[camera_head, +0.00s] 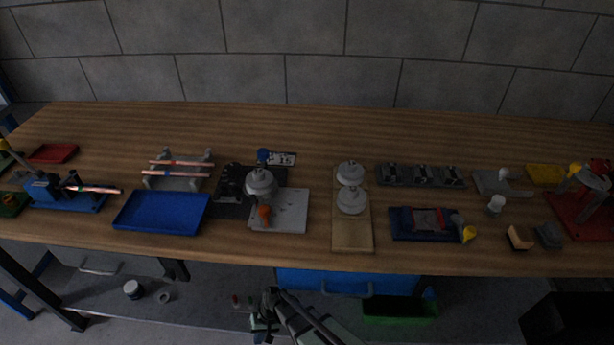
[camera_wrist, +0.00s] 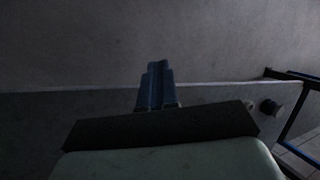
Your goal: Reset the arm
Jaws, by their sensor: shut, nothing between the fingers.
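My gripper (camera_head: 270,294) is low in the head view, in front of the workbench and below its front edge. In the wrist view its blue fingers (camera_wrist: 156,82) are together, with nothing between them. They point at a plain grey surface. My gripper touches none of the things on the bench top.
The long wooden bench (camera_head: 310,122) carries a blue tray (camera_head: 162,213), a rack with copper tubes (camera_head: 178,174), a wooden board with round grey parts (camera_head: 352,234) and a red-based tool (camera_head: 580,212). A blue drawer (camera_head: 325,281) and a green bin (camera_head: 400,310) are below.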

